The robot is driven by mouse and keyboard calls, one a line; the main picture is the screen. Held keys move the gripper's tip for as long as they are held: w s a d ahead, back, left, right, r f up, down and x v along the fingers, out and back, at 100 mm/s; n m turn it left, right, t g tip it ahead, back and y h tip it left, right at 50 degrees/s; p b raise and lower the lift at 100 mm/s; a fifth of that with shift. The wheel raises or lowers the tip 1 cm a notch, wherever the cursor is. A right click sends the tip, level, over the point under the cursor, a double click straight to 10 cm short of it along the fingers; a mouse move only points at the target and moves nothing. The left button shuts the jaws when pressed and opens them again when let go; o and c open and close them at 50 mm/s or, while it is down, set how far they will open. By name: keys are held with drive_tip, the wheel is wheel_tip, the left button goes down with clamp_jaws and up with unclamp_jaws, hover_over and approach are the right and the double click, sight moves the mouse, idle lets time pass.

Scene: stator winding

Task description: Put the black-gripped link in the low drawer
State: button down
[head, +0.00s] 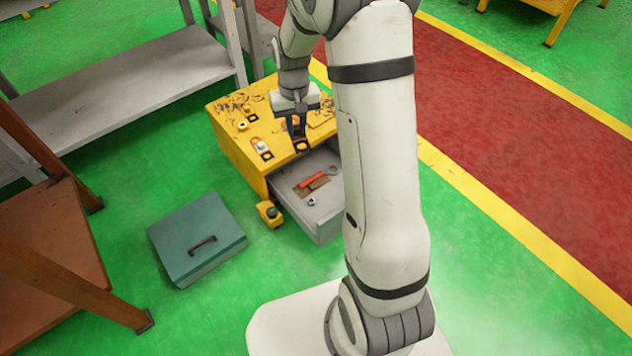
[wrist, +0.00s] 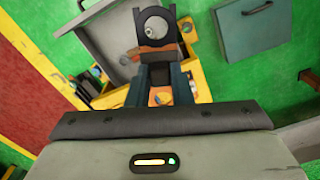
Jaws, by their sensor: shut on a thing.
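My gripper (head: 300,122) points down over the front edge of the yellow cabinet's top. It is shut on the black-gripped link (head: 302,147), a dark piece with a ring-like lower end. In the wrist view, the link (wrist: 138,19) sticks out beyond my fingertips (wrist: 158,80); a round grey shape shows in its ring. The low drawer (head: 322,223) is grey and pulled open from the cabinet. The link appears above the drawer's rear edge; its exact height is unclear. The drawer also shows in the wrist view (wrist: 103,40), partly hidden by the link and fingers.
The drawer holds a red-handled tool (head: 311,180), a brown piece and small metal parts. Several small parts lie on the yellow cabinet (head: 228,128). A yellow block (head: 268,213) stands on the floor beside it. A teal box (head: 197,238) lies left; green floor around it is clear.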

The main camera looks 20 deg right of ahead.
drive_tip(key=shift+a, duration=0.1)
drive_tip(key=shift+w+f, duration=0.1)
drive_tip(key=shift+w, duration=0.05)
drive_tip(key=w+d+f+m+p, duration=0.15)
drive_tip(key=d+f+m, duration=0.3)
drive_tip(key=f, duration=0.55)
drive_tip(key=w+d+f+m, duration=0.35)
drive_tip(key=d+f, duration=0.25)
drive_tip(key=f, duration=0.5)
drive_tip(key=s+d+f+m, duration=0.1)
drive_tip(key=d+f+m, duration=0.1)
drive_tip(key=f, duration=0.5)
drive_tip(key=s+d+f+m+b, duration=0.1)
drive_tip(key=d+f+m, duration=0.1)
drive_tip(key=f, duration=0.6)
drive_tip(key=s+d+f+m+b, duration=0.1)
drive_tip(key=s+d+f+m, duration=0.1)
drive_tip(key=f, duration=0.5)
drive_tip(key=shift+f, duration=0.25)
drive_tip(key=shift+f+b, duration=0.6)
drive_tip(key=shift+f, duration=1.35)
drive_tip(key=shift+f, duration=0.1)
